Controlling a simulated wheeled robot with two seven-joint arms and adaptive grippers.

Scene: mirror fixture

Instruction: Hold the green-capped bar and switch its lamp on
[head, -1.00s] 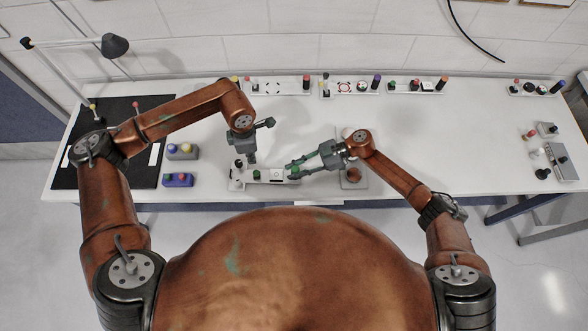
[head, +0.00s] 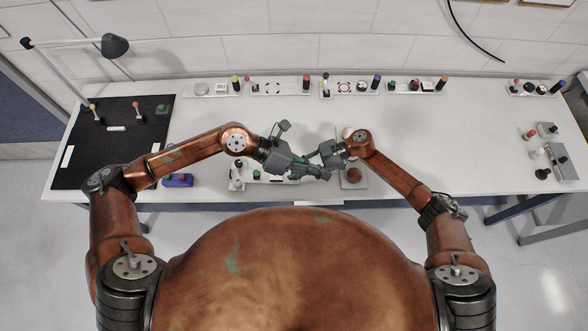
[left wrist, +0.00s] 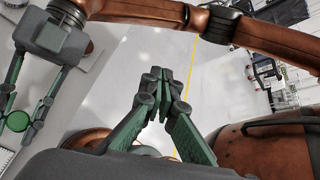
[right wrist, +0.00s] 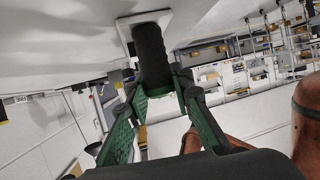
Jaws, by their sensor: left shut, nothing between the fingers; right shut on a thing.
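The green-capped bar stands upright on a white board (head: 247,185) at the table's front edge. In the left wrist view its round green cap (left wrist: 16,121) sits between my right gripper's fingers. In the right wrist view its black ribbed shaft (right wrist: 151,60) is gripped. My right gripper (head: 297,166) is shut on it; its fingertips also show in the right wrist view (right wrist: 160,88). My left gripper (head: 326,176) is shut and empty, and its closed tips show in the left wrist view (left wrist: 163,82). In the head view it covers the cap. I cannot make out the lamp for certain.
A blue button box (head: 178,181) and a black mat (head: 75,155) lie to the left. A brown round knob (head: 352,175) is beside the right gripper. The right middle of the table is clear.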

